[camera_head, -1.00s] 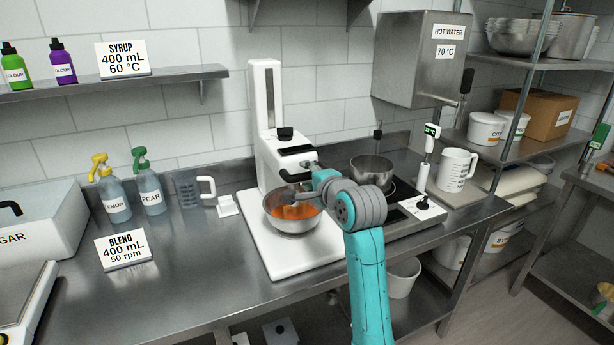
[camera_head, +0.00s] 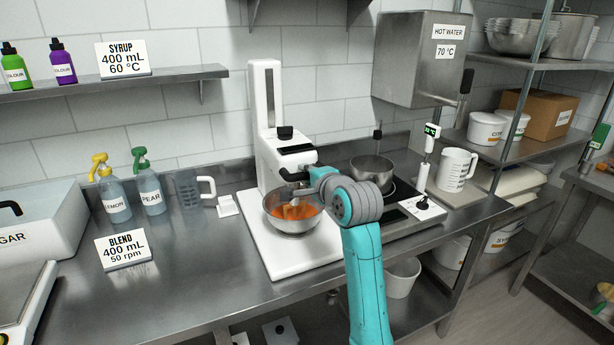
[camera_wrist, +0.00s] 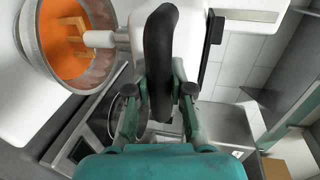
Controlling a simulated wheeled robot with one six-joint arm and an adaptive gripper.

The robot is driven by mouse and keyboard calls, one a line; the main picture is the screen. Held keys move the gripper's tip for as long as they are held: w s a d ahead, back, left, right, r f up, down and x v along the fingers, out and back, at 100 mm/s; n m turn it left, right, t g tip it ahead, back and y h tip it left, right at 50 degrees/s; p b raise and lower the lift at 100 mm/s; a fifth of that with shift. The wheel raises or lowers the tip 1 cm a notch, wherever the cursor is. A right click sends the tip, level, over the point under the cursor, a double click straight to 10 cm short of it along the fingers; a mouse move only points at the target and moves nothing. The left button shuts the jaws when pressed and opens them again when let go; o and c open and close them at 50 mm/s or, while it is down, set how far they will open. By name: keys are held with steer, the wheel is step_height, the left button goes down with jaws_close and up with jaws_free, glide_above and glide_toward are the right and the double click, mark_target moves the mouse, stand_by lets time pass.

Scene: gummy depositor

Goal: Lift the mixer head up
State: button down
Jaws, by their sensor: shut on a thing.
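The white mixer (camera_head: 267,100) stands on the steel counter, with a tall column and a white base plate. Its mixer head (camera_head: 288,153) is low, over a steel bowl (camera_head: 291,224) of orange liquid; the paddle (camera_wrist: 75,36) reaches into the bowl in the wrist view. A black handle (camera_wrist: 158,55) sticks out from the head. My gripper (camera_wrist: 158,88) is shut on this handle, one finger on each side. In the head view my arm hides the fingertips and part of the head's front.
A saucepan (camera_head: 372,168) sits on a hob to the right of the mixer, with a thermometer (camera_head: 427,160) and a white jug (camera_head: 457,169) beyond. A hot water box (camera_head: 420,58) hangs above.

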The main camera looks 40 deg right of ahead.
step_height(320, 180, up, 13)
steer(key=shift+r, duration=0.2)
stand_by(0.6)
steer(key=shift+r, duration=0.1)
steer(key=c, duration=1)
jaws_free()
steer(key=v, duration=1.2)
